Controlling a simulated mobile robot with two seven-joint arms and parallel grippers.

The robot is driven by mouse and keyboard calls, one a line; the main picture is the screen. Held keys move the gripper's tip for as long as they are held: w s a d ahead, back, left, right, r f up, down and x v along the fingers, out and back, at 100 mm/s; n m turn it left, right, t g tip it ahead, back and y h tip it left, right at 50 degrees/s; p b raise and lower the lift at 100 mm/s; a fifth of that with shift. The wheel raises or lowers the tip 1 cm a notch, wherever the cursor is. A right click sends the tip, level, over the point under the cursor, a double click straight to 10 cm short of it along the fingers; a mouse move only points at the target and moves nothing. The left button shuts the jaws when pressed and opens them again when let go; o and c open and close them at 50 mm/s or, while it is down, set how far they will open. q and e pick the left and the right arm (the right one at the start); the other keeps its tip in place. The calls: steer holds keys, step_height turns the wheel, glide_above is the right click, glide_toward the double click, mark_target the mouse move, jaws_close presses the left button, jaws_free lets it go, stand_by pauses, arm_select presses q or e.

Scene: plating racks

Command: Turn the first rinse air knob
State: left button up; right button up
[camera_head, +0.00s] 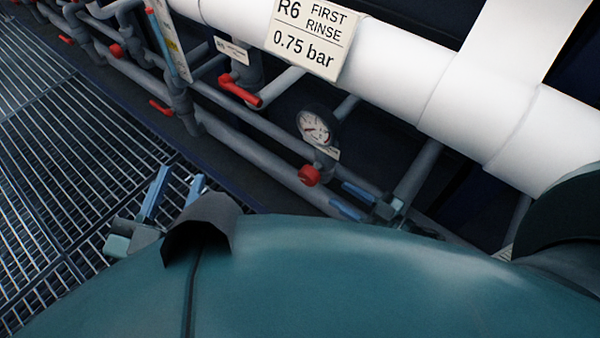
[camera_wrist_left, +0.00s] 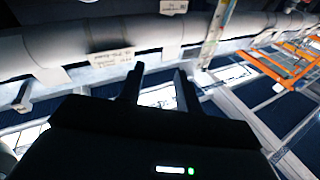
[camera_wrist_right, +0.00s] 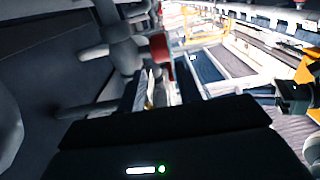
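The white sign (camera_head: 308,35) reads "R6 FIRST RINSE 0.75 bar". Below it is a round pressure gauge (camera_head: 315,127) with a small tag. The red round knob (camera_head: 308,175) sits just under this gauge. My right gripper (camera_head: 338,196) is open and empty, its blue fingers pointing at the knob from the lower right, a short gap away. In the right wrist view the red knob (camera_wrist_right: 160,48) appears ahead of the fingertips (camera_wrist_right: 166,75). My left gripper (camera_head: 174,182) is open and empty over the grating, away from the knob; its spread fingers also show in the left wrist view (camera_wrist_left: 158,70).
A red lever valve (camera_head: 240,90) is on the pipes left of the gauge. Grey pipes (camera_head: 265,142) run behind and beside the knob. A thick white pipe (camera_head: 400,70) crosses above. Floor grating (camera_head: 70,130) lies open at the left.

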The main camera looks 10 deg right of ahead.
steer(key=b+x, duration=0.2)
steer(key=x, duration=0.9)
steer(key=shift+b, duration=0.3)
steer(key=shift+w+a, duration=0.3)
steer(key=shift+w, duration=0.05)
arm_select(q)
steer(key=shift+d+n, duration=0.25)
steer(key=shift+n, duration=0.05)
steer(key=shift+h, duration=0.4)
